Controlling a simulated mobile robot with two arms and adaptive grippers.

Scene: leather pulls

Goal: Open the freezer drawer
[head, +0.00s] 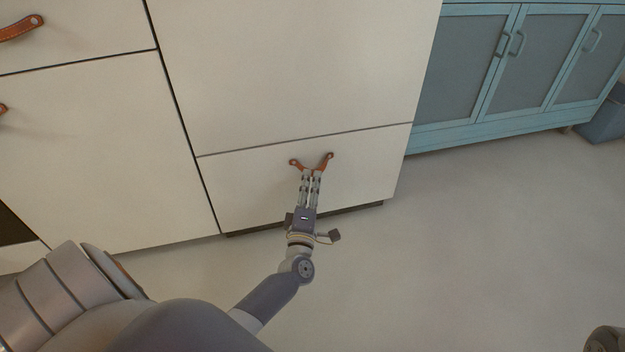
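The freezer drawer (255,190) is the low cream front panel under a taller cream panel. Its front looks flush with the panel above, with a thin dark seam between them. A brown leather pull (326,161) is fixed near the drawer's top edge by its two ends. My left gripper (311,171) is at the middle of this pull, with its fingers close together and seemingly shut on the strap. The fingertips hide the strap's middle. My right gripper is not in view.
Cream cabinet fronts with leather pulls (21,28) stand at the left. A blue-green cabinet (470,133) with grey door panels stands at the back right, beside a blue-grey bin (602,120). The floor (470,240) before the drawer and to its right is clear.

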